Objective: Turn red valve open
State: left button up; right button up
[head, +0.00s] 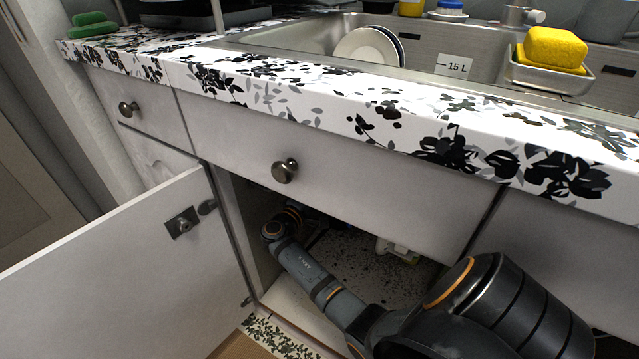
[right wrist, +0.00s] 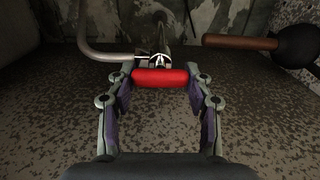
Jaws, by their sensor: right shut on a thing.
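The red valve (right wrist: 166,77) shows in the right wrist view as a rounded red handle lying level, in front of a small metal fitting at the back of the cabinet. My right gripper (right wrist: 162,81) has one finger at each end of the handle and is shut on it. In the head view my right arm reaches down into the open sink cabinet; the valve and the gripper's fingers are hidden there by the counter front and the arm. My left gripper is in neither view.
A grey pipe (right wrist: 100,56) bends left of the valve. A plunger with a wooden handle (right wrist: 240,41) lies at the right. The open cabinet door (head: 130,270) stands left of the arm. A white bottle-like item (head: 397,250) is inside. The speckled cabinet floor (right wrist: 60,110) is otherwise mostly clear.

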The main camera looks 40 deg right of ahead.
jog(key=o, duration=1.2)
jog(key=v, duration=0.7)
jog(key=shift+a, duration=0.3)
jog(key=shift+s, duration=0.1)
